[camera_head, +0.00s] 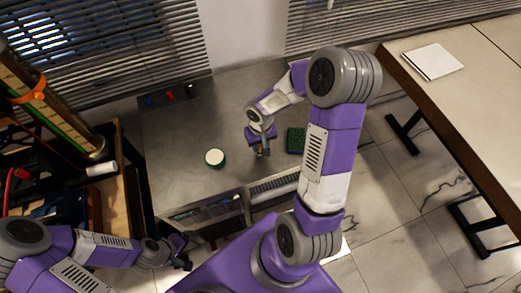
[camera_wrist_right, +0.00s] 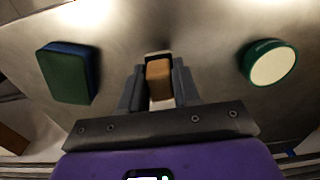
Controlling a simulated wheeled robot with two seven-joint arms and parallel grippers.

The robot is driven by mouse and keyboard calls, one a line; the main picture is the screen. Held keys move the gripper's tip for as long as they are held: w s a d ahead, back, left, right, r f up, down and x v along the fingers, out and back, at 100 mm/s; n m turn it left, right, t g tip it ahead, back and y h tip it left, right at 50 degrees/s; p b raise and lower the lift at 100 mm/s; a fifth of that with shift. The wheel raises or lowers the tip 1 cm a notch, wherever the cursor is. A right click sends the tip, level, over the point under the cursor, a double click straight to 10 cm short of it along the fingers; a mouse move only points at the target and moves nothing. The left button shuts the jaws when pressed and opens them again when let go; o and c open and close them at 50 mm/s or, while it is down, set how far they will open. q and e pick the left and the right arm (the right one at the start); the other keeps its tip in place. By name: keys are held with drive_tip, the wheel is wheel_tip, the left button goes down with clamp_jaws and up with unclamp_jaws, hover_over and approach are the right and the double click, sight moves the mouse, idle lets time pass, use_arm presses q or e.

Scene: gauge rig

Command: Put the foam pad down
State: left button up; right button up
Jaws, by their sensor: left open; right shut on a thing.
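The foam pad, a small tan-brown block (camera_wrist_right: 158,78), is between the fingers of my right gripper (camera_wrist_right: 158,88). In the head view the right gripper (camera_head: 262,148) is over the grey metal table (camera_head: 185,165), with only a little of the block showing. I cannot tell whether the block touches the table top. My left gripper (camera_head: 184,252) is open and empty at the lower left, in front of the table.
A dark green block (camera_head: 296,140) lies right of the right gripper. A round green tin with a pale top (camera_head: 214,157) stands to its left. Small red and blue items (camera_head: 169,96) lie at the back left.

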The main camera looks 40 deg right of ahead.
sight(260, 150)
wheel_tip(260, 150, down, 3)
drive_tip(key=shift+r+b, duration=0.1)
drive_tip(key=shift+b, duration=0.2)
drive_tip(key=shift+f, duration=0.2)
drive_tip(key=shift+f, duration=0.15)
drive_tip(key=o, duration=0.9)
drive_tip(key=shift+o, duration=0.2)
